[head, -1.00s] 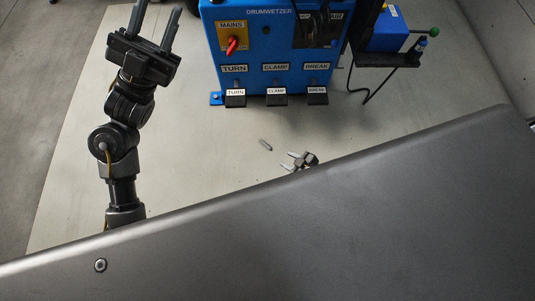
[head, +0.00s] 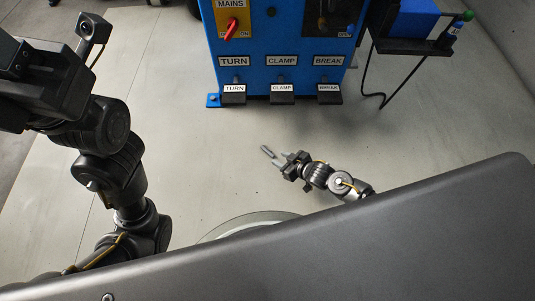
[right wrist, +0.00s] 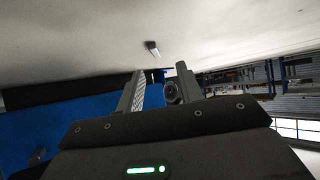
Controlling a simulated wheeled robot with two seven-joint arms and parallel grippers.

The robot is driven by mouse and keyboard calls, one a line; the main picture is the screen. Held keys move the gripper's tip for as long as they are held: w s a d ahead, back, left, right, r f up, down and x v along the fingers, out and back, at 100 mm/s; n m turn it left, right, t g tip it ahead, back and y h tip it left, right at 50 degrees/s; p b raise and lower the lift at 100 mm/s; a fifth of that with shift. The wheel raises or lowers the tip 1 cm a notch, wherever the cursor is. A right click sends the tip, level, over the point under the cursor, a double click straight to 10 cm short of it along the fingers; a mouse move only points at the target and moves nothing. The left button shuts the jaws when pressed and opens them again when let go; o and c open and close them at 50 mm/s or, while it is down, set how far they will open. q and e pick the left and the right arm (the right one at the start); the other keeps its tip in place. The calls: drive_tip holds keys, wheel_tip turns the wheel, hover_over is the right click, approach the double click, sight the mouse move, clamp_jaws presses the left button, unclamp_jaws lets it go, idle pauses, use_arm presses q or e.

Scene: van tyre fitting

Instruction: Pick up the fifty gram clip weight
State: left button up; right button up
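The clip weight, a small grey bar (head: 267,152), lies on the pale floor in front of the blue machine. It also shows in the right wrist view (right wrist: 153,47), beyond the fingertips. My right gripper (head: 278,160) is low, close beside the weight's right end in the head view. Its two fingers stand apart in the right wrist view (right wrist: 158,75), with nothing held between them. Whether a fingertip touches the weight cannot be told. My left gripper's body (head: 40,80) is at the upper left of the head view; its fingers are not visible.
The blue machine (head: 285,45) stands at the back, with TURN (head: 234,94), CLAMP (head: 282,93) and BREAK (head: 329,93) pedals at its foot. A dark shelf (head: 412,45) with a blue box is on its right. The floor around the weight is clear.

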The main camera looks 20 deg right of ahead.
sight(268, 151)
drive_tip(key=shift+b+x, duration=0.4)
drive_tip(key=shift+x, duration=0.7)
drive_tip(key=b+x, duration=0.4)
drive_tip(key=shift+w+d, duration=0.25)
drive_tip(key=shift+d, duration=0.15)
drive_tip(key=shift+w+a+f+b, duration=0.2)
drive_tip(key=shift+w+a+b, duration=0.1)
drive_tip(key=shift+w, duration=0.15)
drive_tip(key=shift+c, duration=0.4)
clamp_jaws()
